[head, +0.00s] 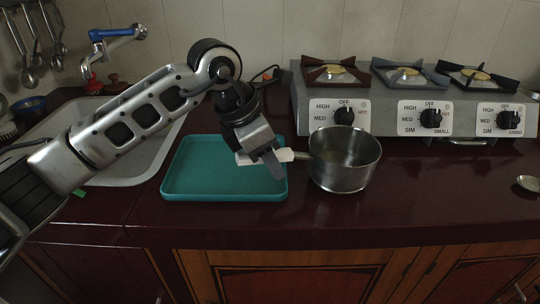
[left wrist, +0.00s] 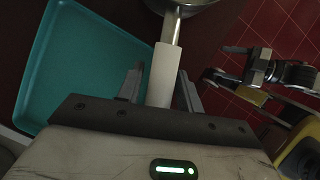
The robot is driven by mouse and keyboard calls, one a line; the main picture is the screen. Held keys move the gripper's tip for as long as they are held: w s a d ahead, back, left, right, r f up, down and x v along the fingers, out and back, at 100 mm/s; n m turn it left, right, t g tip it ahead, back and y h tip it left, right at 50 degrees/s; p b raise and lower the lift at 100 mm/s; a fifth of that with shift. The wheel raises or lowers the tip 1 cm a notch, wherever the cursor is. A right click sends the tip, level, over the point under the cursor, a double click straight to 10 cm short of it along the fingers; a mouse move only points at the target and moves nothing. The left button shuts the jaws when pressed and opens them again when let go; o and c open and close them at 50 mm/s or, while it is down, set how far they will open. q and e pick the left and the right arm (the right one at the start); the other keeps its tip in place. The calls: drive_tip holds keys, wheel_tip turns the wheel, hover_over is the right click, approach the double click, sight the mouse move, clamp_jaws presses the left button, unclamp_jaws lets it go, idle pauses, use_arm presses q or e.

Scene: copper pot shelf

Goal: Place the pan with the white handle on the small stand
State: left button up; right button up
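The steel pan (head: 344,160) stands upright on the dark counter in the head view, its white handle (head: 284,155) pointing left over the teal tray. My left gripper (head: 272,165) is down at the handle. In the left wrist view the white handle (left wrist: 163,78) lies between the two fingers of that gripper (left wrist: 160,82), with a narrow gap visible on its left side; the fingers look open around it. The small stand (head: 408,76) is the middle burner, above the knob marked SMALL, and is empty. My right arm (left wrist: 270,72) seems to show in the left wrist view; its finger state is unclear.
The teal tray (head: 190,190) lies left of the pan and under the handle. Two other burner stands (head: 334,73) (head: 476,77) flank the middle one. A sink (head: 115,165) is at left and a spoon (head: 528,183) at right.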

use_arm(q)
drive_tip(key=shift+o, duration=0.3)
drive_tip(key=shift+r, duration=0.15)
drive_tip(key=v, duration=1.1)
drive_tip(key=shift+a+r, duration=0.15)
drive_tip(key=shift+r, duration=0.25)
